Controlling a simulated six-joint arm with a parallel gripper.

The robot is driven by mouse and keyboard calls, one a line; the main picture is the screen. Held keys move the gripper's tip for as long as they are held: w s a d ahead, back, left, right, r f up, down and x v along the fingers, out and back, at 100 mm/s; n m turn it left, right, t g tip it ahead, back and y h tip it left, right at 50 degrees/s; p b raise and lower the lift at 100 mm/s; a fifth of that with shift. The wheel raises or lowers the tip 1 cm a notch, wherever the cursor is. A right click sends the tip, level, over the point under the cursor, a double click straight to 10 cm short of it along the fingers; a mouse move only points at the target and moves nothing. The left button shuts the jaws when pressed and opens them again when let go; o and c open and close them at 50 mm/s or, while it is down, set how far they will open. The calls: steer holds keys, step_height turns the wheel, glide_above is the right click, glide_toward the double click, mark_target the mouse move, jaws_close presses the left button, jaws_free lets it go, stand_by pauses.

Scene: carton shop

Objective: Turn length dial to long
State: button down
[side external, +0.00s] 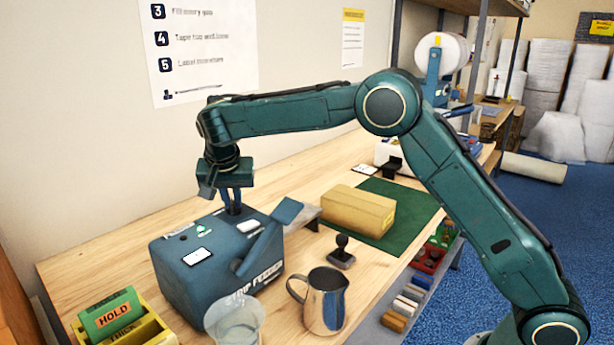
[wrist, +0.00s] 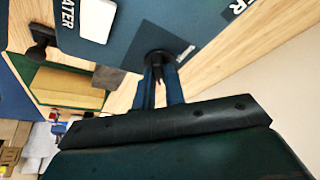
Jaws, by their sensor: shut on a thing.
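The strip feeder (side external: 205,265) is a blue-grey box on the wooden bench, with a lever on its right side and small labels on top. My gripper (side external: 232,208) points down at the back of its top face. In the wrist view, my gripper's two blue fingers (wrist: 160,75) are closed around a small dark round dial (wrist: 158,60) on a dark square plate (wrist: 170,50). The fingers hide most of the dial in the side view. Its pointer and length markings cannot be read.
A metal pitcher (side external: 326,302), a clear beaker (side external: 235,322) and a black-handled stamp (side external: 342,252) stand near the feeder. A carton (side external: 358,210) lies on a green mat (side external: 415,212).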

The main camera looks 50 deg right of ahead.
steer(key=shift+w+r, duration=0.1)
steer(key=c, duration=1.5)
jaws_free()
steer(key=shift+o, duration=0.2)
steer(key=v, duration=1.1)
steer(key=shift+r, duration=0.25)
steer(key=shift+s+r, duration=0.15)
steer(key=shift+s, duration=0.05)
